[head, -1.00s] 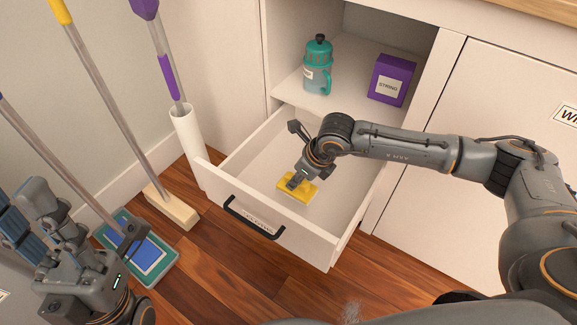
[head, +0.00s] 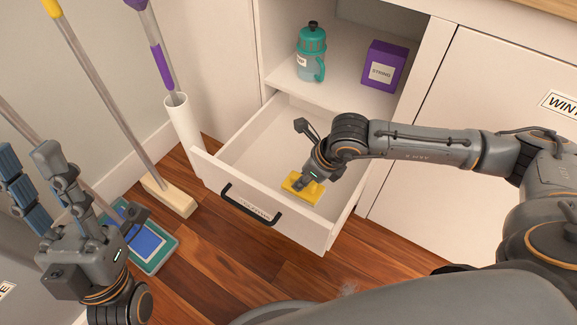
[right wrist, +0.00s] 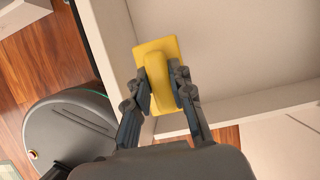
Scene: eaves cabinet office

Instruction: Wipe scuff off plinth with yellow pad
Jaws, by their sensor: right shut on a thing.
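The yellow pad (head: 297,190) is in my right gripper (head: 303,184), inside the outline of the open drawer (head: 235,160) near its front right. In the right wrist view the pad's raised yellow grip (right wrist: 158,82) is between the two fingers of the right gripper (right wrist: 160,88), which are shut on it. I cannot tell how high the pad is above the drawer floor. My left gripper (head: 35,185) is at the left, empty, its fingers apart. The plinth is not clearly visible.
A teal bottle (head: 311,55) and a purple box (head: 385,66) stand on the shelf above the drawer. A broom (head: 168,194), a flat mop (head: 150,245) and a white tube (head: 184,125) stand at the left. A closed cabinet door (head: 470,90) is at the right.

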